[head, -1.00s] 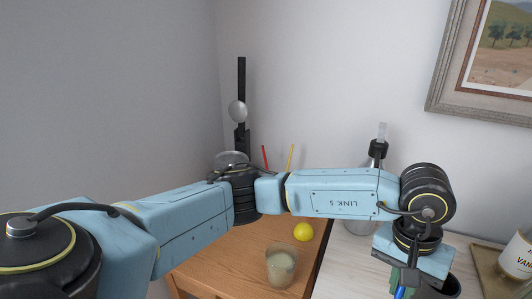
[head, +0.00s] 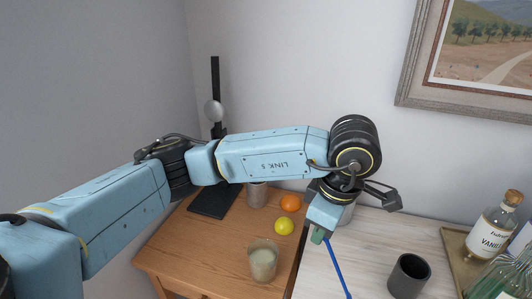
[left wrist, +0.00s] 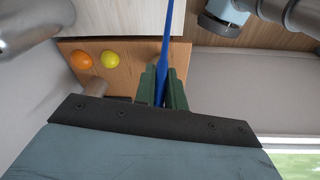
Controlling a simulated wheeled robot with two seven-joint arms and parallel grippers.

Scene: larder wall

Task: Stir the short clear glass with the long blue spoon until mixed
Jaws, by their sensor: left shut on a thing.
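The short clear glass (head: 263,262) stands upright on the brown wooden table and holds a pale milky liquid. My left gripper (head: 318,238) is shut on the long blue spoon (head: 338,268), up and to the right of the glass and apart from it. The spoon slants down to the right and leaves the head view at its bottom edge, so its lower end is hidden. In the left wrist view the green fingers (left wrist: 162,88) pinch the blue spoon (left wrist: 167,38). The right gripper is not in view.
A lemon (head: 284,227), an orange (head: 290,203) and a metal cup (head: 257,195) stand behind the glass. A black stand (head: 216,100) is at the back left. A dark cup (head: 408,277) and a tray (head: 453,245) with a vanilla bottle (head: 491,229) are on the right.

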